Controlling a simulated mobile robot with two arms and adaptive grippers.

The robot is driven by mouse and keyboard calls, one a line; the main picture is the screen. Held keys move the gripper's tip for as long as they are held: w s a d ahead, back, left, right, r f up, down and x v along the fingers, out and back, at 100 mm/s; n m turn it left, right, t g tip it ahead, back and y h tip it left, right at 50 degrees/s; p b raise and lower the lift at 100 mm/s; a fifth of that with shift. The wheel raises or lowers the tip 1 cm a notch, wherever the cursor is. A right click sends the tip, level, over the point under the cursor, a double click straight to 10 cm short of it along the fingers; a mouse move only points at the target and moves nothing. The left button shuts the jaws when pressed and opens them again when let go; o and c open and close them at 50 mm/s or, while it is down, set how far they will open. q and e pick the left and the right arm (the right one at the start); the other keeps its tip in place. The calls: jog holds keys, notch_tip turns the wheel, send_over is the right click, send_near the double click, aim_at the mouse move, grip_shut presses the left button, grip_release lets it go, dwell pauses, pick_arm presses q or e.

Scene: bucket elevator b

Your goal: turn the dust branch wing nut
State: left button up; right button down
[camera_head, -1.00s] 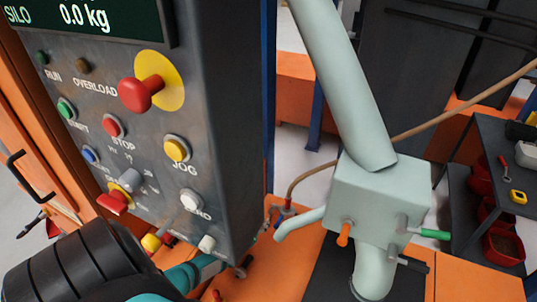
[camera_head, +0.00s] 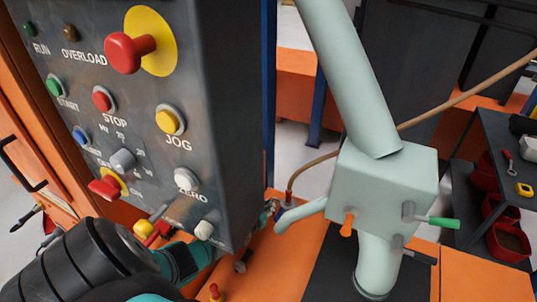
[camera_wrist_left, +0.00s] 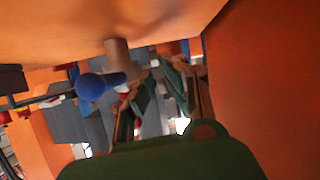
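A pale grey-green box (camera_head: 385,190) with pipes stands right of the control panel. A thin curved branch pipe (camera_head: 300,215) leaves its left side. An orange handle (camera_head: 347,224) and a green handle (camera_head: 440,223) stick out of the box. I cannot single out the dust branch wing nut. My left gripper (camera_head: 270,211) is small and partly hidden behind the panel's lower corner, close to the branch pipe's free end. In the left wrist view its two fingers (camera_wrist_left: 161,100) look apart, with no held thing visible between them. A blue round knob (camera_wrist_left: 92,87) shows beside them. My right gripper is out of view.
The control panel (camera_head: 222,110) with buttons and a red knob stands close above my left arm. A hose (camera_head: 310,165) runs down near the gripper. An orange surface (camera_head: 275,265) lies below. Shelves with red bins (camera_head: 508,243) stand at the right.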

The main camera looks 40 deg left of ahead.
pick_arm(q)
grip_shut()
jog(key=shift+d+r+m+p, duration=0.1)
jog(key=shift+r+m+p, duration=0.15)
jog(key=shift+p, duration=0.4)
jog(key=shift+f+m+g+y+p, duration=0.1)
jog(key=shift+m+g+y+p, duration=0.2)
jog(key=shift+m+y, duration=0.15)
jog(key=shift+f+m+y, duration=0.2)
jog(key=shift+m+y, duration=0.25)
jog(key=shift+m, duration=0.15)
jog(key=o, duration=0.6)
grip_release()
jog(key=shift+d+r, duration=0.1)
